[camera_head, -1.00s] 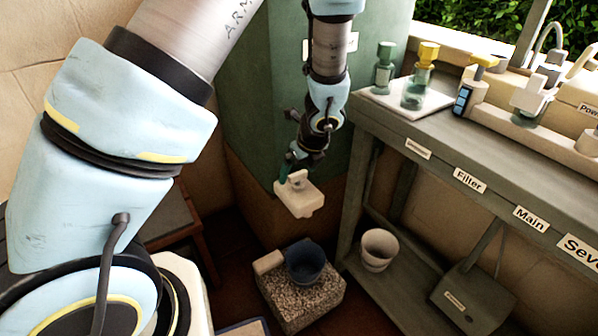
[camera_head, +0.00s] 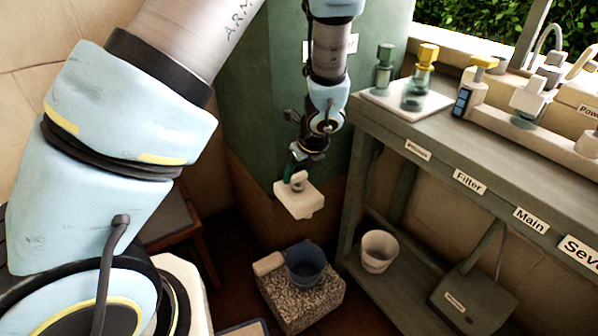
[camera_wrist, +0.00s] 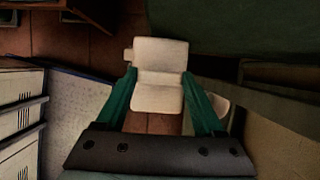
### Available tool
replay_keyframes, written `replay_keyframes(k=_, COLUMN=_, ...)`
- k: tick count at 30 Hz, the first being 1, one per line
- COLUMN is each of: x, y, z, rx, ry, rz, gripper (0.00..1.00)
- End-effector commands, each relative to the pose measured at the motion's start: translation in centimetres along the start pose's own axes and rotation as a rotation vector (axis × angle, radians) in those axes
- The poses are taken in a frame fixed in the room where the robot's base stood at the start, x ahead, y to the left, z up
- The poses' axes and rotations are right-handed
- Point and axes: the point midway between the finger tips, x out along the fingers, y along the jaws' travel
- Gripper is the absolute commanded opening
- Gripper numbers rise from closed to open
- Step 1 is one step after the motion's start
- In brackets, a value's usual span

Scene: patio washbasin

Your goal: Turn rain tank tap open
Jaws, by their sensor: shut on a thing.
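The green rain tank (camera_head: 255,110) stands behind my arm in the head view. A cream-white tap (camera_head: 299,203) sits low at its front, with a small upright part on top. My gripper (camera_head: 294,176) points down at that upper part. In the wrist view, the teal fingers of my gripper (camera_wrist: 160,82) stand on both sides of the cream tap part (camera_wrist: 158,92) and are shut on it. The exact contact at the fingertips is dark and partly hidden. I cannot tell how far the tap is turned.
A dark blue bucket (camera_head: 305,262) stands on a speckled block (camera_head: 312,305) below the tap. A white pot (camera_head: 378,251) stands right of it on the lower shelf. A labelled bench (camera_head: 440,150) with bottles and fittings runs along the right.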

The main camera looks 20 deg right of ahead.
Motion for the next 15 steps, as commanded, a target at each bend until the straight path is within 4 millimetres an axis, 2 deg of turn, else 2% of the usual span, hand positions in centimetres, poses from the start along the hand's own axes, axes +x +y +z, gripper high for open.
replay_keyframes(k=8, x=-0.14, y=-0.02, z=0.07, rx=-0.031, ry=0.0, rz=0.013, gripper=0.14)
replay_keyframes(k=15, x=-0.35, y=-0.11, z=0.17, rx=-0.149, ry=0.001, rz=0.063, gripper=0.14)
